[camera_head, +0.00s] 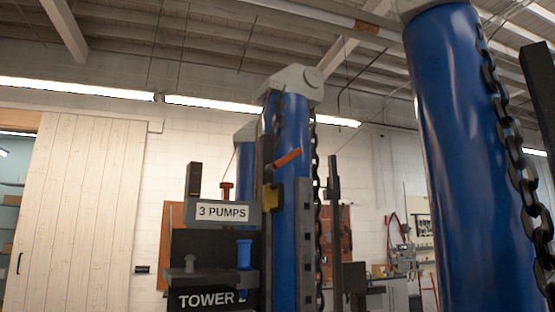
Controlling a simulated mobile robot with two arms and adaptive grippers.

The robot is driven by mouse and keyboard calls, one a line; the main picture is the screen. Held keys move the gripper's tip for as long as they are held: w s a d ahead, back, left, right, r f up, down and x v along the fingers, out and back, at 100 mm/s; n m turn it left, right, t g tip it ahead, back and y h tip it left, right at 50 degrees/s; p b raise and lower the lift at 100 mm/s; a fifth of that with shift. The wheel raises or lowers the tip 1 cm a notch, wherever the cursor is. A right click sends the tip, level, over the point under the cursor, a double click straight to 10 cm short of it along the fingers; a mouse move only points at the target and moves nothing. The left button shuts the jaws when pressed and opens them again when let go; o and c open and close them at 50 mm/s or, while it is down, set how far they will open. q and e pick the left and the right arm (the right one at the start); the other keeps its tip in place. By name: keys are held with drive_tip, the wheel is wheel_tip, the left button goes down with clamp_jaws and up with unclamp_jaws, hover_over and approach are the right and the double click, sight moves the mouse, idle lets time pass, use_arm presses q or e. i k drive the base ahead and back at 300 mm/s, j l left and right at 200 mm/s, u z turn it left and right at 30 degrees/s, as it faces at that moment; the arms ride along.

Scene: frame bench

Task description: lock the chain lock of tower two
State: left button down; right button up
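Tower two is the blue column (291,215) in the middle, behind a black panel lettered "TOWER 2" (207,300), whose last character is partly covered. A dark chain (318,180) hangs along the column's right side. An orange lever (287,159) sticks out from the column's front, tilted up to the right. A yellow part (270,197) sits just below it. I cannot tell which of these belongs to the chain lock, or whether it is locked. Neither of my grippers is in view.
A grey "3 PUMPS" sign (222,212) stands left of the column, with a blue knob (244,254) and a red knob (226,190) nearby. A large blue column (472,160) with a heavy chain (513,160) stands close at right. A pale plank door (80,215) is at left.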

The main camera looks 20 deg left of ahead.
sight(272, 168)
drive_tip(key=i+l, duration=0.1)
drive_tip(key=l, duration=0.3)
drive_tip(key=l+z, duration=0.1)
drive_tip(key=l, duration=0.3)
drive_tip(key=i+l, duration=0.15)
drive_tip(key=l, duration=0.25)
drive_tip(key=z, duration=0.2)
